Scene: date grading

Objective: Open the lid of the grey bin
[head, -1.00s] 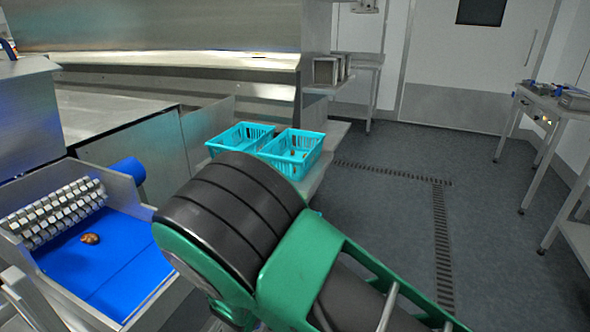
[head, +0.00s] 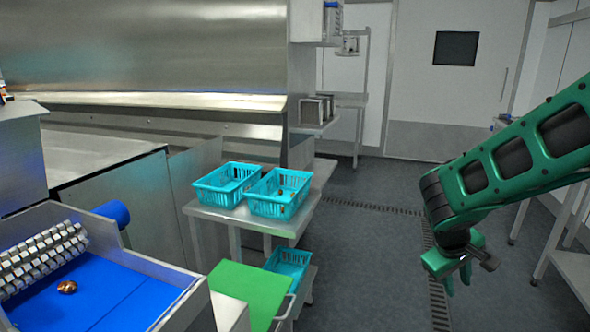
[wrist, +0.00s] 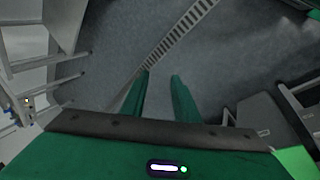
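My gripper (head: 458,281) hangs over the floor at the right of the head view, pointing down. In the wrist view its two green fingers (wrist: 160,76) stand apart with nothing between them. I cannot make out the grey bin for certain in the head view. In the wrist view a dark grey, flat-topped shape (wrist: 258,117) lies right of the fingers, apart from them. It may be the grey bin, but I cannot tell, nor whether it has a lid.
Two turquoise baskets (head: 227,186) (head: 278,194) stand on a steel table (head: 232,219). A green panel (head: 252,290) lies at the front, beside the blue conveyor (head: 90,300) with a date (head: 67,287). A floor drain (head: 438,290) crosses open floor. A steel table (head: 566,262) stands at right.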

